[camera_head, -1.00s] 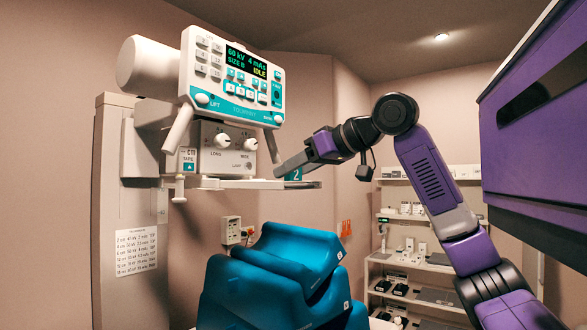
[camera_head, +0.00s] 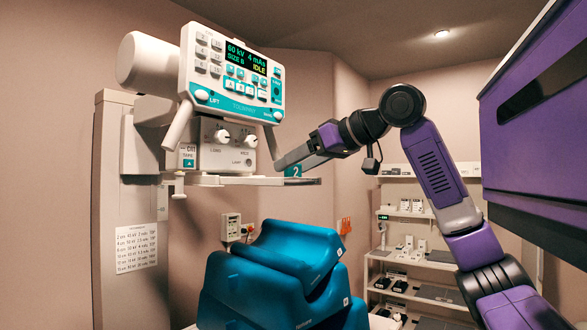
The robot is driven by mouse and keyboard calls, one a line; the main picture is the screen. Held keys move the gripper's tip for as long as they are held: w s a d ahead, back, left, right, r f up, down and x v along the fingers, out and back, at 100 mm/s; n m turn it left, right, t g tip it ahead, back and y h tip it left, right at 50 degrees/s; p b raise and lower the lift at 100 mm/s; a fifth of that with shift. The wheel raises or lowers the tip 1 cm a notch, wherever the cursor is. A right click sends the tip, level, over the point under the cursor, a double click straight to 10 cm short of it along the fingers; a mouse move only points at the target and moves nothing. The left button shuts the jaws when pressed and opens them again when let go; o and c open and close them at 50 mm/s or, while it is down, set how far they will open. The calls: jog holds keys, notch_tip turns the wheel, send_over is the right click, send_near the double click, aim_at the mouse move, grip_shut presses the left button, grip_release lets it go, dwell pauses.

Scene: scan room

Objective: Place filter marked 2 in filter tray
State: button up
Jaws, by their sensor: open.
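The filter marked 2 (camera_head: 293,171) is a small teal piece with a white 2. It stands at the filter tray (camera_head: 250,181), a thin flat shelf under the white X-ray head; whether it is fully seated I cannot tell. My gripper (camera_head: 279,165) is open, at the upper left of the filter, with its grey fingers pointing left and down. It looks close to the filter, but I cannot tell whether they touch. The far finger is hidden.
The X-ray head (camera_head: 232,75) with its control panel and two handles hangs just above and left of my gripper. Shelves (camera_head: 415,240) with small items are at the back right. Open air lies between gripper and shelves.

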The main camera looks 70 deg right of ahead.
jog(key=b+v, duration=0.1)
jog(key=v, duration=0.9)
jog(key=shift+s, duration=0.35)
jog(key=shift+a, duration=0.1)
